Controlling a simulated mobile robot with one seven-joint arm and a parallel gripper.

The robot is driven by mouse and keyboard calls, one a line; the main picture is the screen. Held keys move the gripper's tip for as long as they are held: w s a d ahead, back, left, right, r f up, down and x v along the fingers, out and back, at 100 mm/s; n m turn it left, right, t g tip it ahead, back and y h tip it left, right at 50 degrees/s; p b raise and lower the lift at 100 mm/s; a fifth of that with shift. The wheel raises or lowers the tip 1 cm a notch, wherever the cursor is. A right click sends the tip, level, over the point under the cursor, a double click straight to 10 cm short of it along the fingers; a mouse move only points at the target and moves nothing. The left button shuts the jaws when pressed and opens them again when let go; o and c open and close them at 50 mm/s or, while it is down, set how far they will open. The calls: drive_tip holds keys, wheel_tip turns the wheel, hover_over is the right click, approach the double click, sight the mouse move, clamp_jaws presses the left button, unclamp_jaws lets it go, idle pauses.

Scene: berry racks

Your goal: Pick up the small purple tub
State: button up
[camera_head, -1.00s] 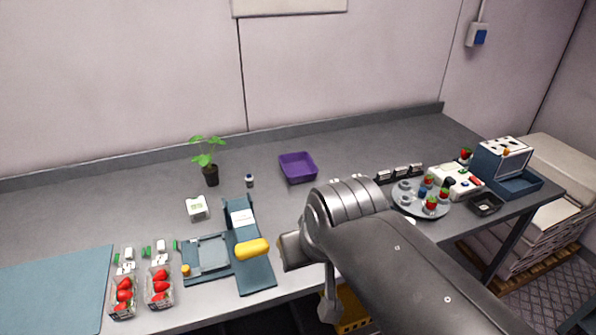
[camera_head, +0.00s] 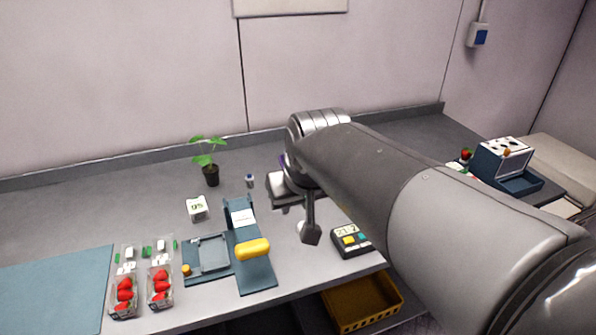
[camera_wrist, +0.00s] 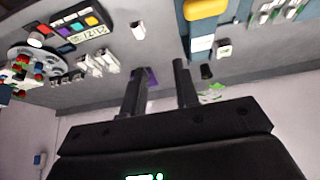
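The small purple tub shows only as a thin sliver (camera_head: 282,160) beside my wrist in the head view; my arm hides the rest. In the wrist view a small purple patch of the tub (camera_wrist: 152,76) shows between my fingers, partly behind the left one. My gripper (camera_wrist: 159,68) is open, its two dark fingers apart with nothing held between them. I cannot tell how far the fingertips are from the tub.
A potted plant (camera_head: 211,174) and a small bottle (camera_head: 250,181) stand left of my wrist. A blue stand with a yellow handle (camera_head: 253,249), a keypad device (camera_head: 351,241) and strawberry punnets (camera_head: 160,288) lie nearer the front. A yellow crate (camera_head: 362,304) is below the worktop.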

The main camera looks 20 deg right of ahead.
drive_tip(key=w+d+f, duration=0.2)
drive_tip(key=w, duration=0.8)
drive_tip(key=w+d+f, duration=0.2)
drive_tip(key=w, duration=0.8)
drive_tip(key=w+d+f, duration=0.2)
drive_tip(key=w, duration=0.8)
drive_tip(key=shift+g+h, duration=0.5)
drive_tip(key=shift+h, duration=0.1)
drive_tip(key=w+d+f, duration=0.1)
drive_tip(key=w+f, duration=0.3)
drive_tip(key=f, duration=0.2)
drive_tip(key=w+d+f, duration=0.2)
drive_tip(key=w+f, duration=0.3)
drive_tip(key=f, duration=0.1)
drive_tip(key=w+d+f, duration=0.1)
drive_tip(key=w+f, duration=0.4)
drive_tip(key=f, duration=0.1)
drive_tip(key=shift+d, duration=0.25)
drive_tip(key=shift+f, duration=0.2)
clamp_jaws()
